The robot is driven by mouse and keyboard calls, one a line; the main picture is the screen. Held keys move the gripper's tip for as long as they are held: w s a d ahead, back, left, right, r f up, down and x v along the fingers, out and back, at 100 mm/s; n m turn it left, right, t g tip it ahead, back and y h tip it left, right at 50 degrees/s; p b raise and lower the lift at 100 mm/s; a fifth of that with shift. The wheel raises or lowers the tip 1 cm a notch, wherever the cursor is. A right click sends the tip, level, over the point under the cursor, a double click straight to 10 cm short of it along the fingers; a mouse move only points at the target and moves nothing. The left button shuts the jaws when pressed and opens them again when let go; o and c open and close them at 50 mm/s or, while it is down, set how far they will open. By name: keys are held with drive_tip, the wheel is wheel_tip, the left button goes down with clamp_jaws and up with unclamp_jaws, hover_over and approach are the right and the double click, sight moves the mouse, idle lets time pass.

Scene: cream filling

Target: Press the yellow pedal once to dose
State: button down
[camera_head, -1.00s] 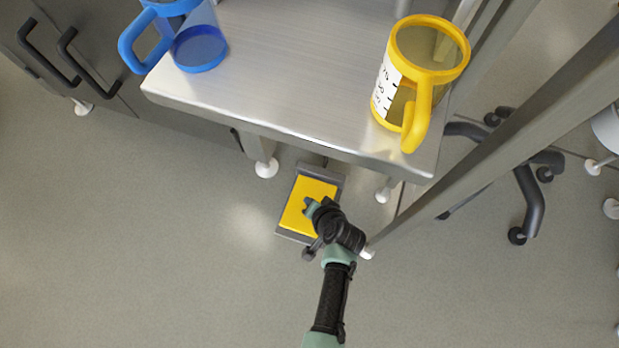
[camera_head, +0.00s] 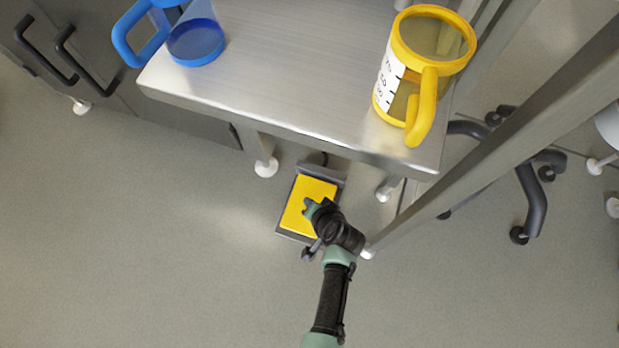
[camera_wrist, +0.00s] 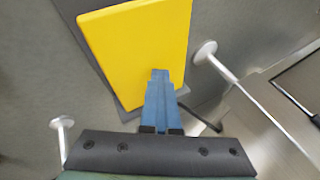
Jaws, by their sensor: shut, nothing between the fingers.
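The yellow pedal (camera_head: 300,205) lies on the floor in a dark grey frame, just below the front edge of the steel table. It also fills the upper middle of the wrist view (camera_wrist: 135,45). My gripper (camera_head: 309,206) is over the pedal's right part in the head view, with its fingers together and nothing between them. In the wrist view the blue fingers (camera_wrist: 160,75) overlap the pedal's lower right part. I cannot tell whether the fingertips touch the pedal surface.
The steel table (camera_head: 270,85) stands above the pedal. It carries a yellow jug (camera_head: 418,85) at the right and a blue jug (camera_head: 195,40) at the left. A slanted metal post (camera_head: 480,150) runs right of my arm. The floor at left is clear.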

drive_tip(key=shift+s+a+f, duration=0.2)
drive_tip(key=shift+s+f, duration=0.05)
drive_tip(key=shift+s, duration=0.2)
drive_tip(key=shift+w+d+r+p, duration=0.1)
drive_tip(key=shift+w+r+p, duration=0.05)
drive_tip(key=shift+r+p, duration=0.65)
drive_tip(key=shift+w+r+p, duration=0.1)
drive_tip(key=shift+r+p, duration=0.6)
drive_tip(key=shift+p, duration=0.05)
drive_tip(key=shift+w+d+r, duration=0.1)
drive_tip(key=shift+w+r, duration=0.15)
drive_tip(key=shift+r, duration=0.15)
drive_tip(key=shift+w+p, duration=0.1)
drive_tip(key=shift+p, duration=0.2)
drive_tip(key=shift+w+d+r+p, duration=0.1)
drive_tip(key=shift+w+r+p, duration=0.1)
drive_tip(key=shift+r+p, duration=0.6)
drive_tip(key=shift+w+d+r+p, duration=0.1)
drive_tip(key=shift+w+r+p, duration=0.1)
drive_tip(key=shift+r+p, duration=0.55)
drive_tip(key=shift+w+d+r+p, duration=0.1)
drive_tip(key=shift+w+r+p, duration=0.1)
drive_tip(key=shift+r+p, duration=0.6)
drive_tip(key=shift+r, duration=0.15)
